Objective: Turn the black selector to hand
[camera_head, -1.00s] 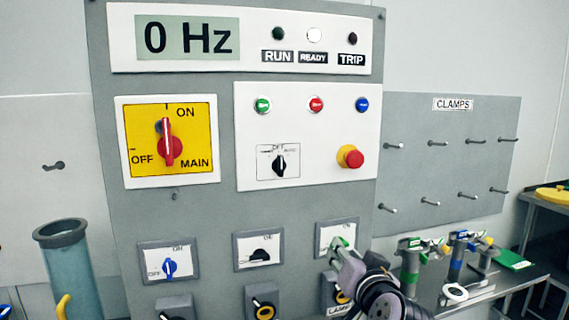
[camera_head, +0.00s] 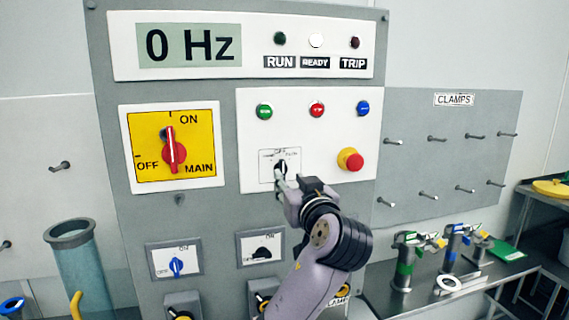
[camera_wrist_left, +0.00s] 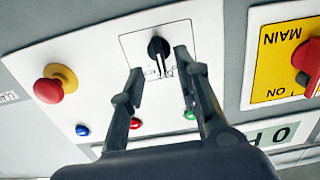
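The black selector (camera_head: 281,166) is a small knob on a square labelled plate, low on the white control panel in the head view. My left gripper (camera_head: 282,181) is in front of it and partly hides it. In the left wrist view, turned upside down, the selector (camera_wrist_left: 158,47) shows with a pale pointer line. My left gripper (camera_wrist_left: 160,65) is open there, one finger on each side of the knob. I cannot tell whether the fingers touch it. The plate's lettering is too small to read, and my right gripper is not in view.
A red-and-yellow emergency button (camera_head: 350,159) sits right of the selector, with the red main switch (camera_head: 173,152) to the left. Green (camera_head: 264,111), red (camera_head: 317,109) and blue (camera_head: 363,107) buttons are above. Smaller switches, including a blue one (camera_head: 177,266), are below. The display reads 0 Hz.

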